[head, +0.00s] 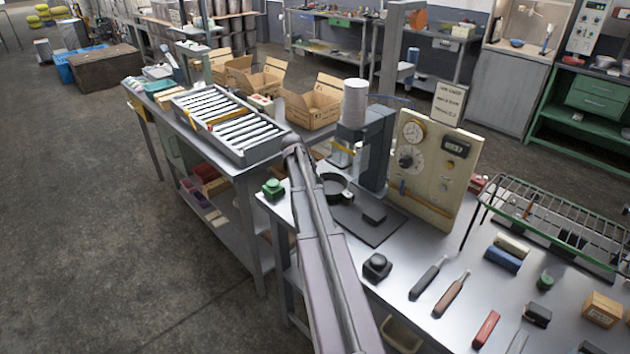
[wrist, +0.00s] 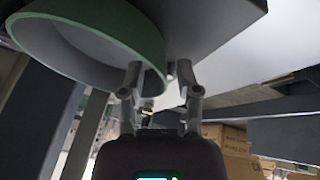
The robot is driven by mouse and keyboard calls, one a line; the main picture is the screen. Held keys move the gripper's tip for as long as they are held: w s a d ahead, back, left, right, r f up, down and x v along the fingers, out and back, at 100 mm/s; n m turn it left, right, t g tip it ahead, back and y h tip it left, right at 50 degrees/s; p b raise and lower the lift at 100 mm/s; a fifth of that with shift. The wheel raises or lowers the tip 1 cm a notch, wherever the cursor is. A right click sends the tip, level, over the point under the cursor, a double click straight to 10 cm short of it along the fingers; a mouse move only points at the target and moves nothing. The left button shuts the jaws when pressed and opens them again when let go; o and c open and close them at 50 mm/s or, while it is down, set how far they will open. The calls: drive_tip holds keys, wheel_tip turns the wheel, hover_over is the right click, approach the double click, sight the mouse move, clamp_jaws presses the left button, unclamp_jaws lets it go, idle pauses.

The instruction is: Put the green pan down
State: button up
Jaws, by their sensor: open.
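The green pan (wrist: 157,48) shows large at the upper left of the wrist view as a round green wall around a paler grey inside, cut off by the frame. My gripper (wrist: 163,78) has its two fingers apart, with a gap between them. The left finger overlaps the pan's edge in the picture; I cannot tell whether it touches. In the head view a dark round pan (head: 337,188) sits at the press stand, just right of my arm; its colour is hard to make out. My gripper is hidden behind my arm in the head view.
A metal bench (head: 400,310) carries a cream control panel (head: 432,170), a wire rack (head: 560,222) and several hand tools. A small green object (head: 273,188) stands at its left corner. A roller conveyor (head: 225,120) and open cardboard boxes (head: 312,106) lie beyond.

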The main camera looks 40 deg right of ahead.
drive_tip(key=shift+r, duration=0.1)
drive_tip(key=p+v, duration=0.2)
drive_tip(key=shift+r+p, duration=0.35)
drive_tip(key=p+v, duration=0.8)
drive_tip(key=v, duration=0.1)
drive_tip(key=shift+a+r, duration=0.15)
drive_tip(key=shift+a, duration=0.05)
idle(0.8)
drive_tip(key=s+a+n+y, duration=0.1)
drive_tip(key=s+a+n, duration=0.3)
drive_tip(key=a, duration=0.8)
drive_tip(key=s+a+f+n+y, duration=0.1)
drive_tip(key=s+a+n, duration=0.3)
drive_tip(key=a, duration=0.9)
drive_tip(key=s+a+f+n+y, duration=0.1)
drive_tip(key=s+a+n+y, duration=0.2)
drive_tip(key=s+a, duration=0.6)
drive_tip(key=a+n, duration=0.1)
drive_tip(key=a, duration=0.3)
drive_tip(key=shift+s+d, duration=0.1)
drive_tip(key=shift+s, duration=0.05)
